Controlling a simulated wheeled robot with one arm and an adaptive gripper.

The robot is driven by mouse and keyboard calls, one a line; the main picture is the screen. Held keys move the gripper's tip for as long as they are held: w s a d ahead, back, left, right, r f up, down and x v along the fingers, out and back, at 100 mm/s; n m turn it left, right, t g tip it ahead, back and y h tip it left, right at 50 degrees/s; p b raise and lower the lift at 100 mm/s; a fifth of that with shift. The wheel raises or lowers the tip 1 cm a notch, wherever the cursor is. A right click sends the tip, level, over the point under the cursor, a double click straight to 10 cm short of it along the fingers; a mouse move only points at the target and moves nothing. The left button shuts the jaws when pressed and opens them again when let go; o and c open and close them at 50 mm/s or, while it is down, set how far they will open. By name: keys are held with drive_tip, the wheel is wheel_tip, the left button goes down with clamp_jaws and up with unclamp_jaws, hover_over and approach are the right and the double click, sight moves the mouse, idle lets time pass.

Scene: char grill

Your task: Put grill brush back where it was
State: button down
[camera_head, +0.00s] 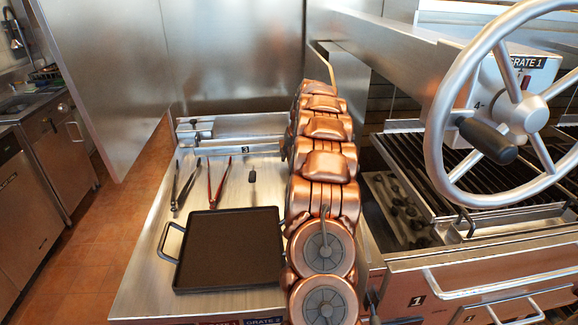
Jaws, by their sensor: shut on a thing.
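I cannot make out the grill brush in the head view. My copper arm stretches away over the right part of the steel side table (145,290), and my gripper is not visible. The arm hides the table's right part and some of what lies behind it. A thin tan strip shows just beyond the arm's far end; I cannot tell whether it is a handle or a panel edge.
Black tongs (187,186), red tongs (220,182) and a black griddle (228,252) lie on the table, left of my arm. At right are the grill grates (430,170) and a large handwheel (436,110). Steel panels (235,55) stand behind. The tiled floor (100,240) is clear.

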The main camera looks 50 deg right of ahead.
drive_tip(key=shift+f+p, duration=0.6)
drive_tip(key=shift+f, duration=1.65)
drive_tip(key=shift+f, duration=0.1)
drive_tip(key=c, duration=1)
unclamp_jaws()
drive_tip(key=shift+o, duration=0.2)
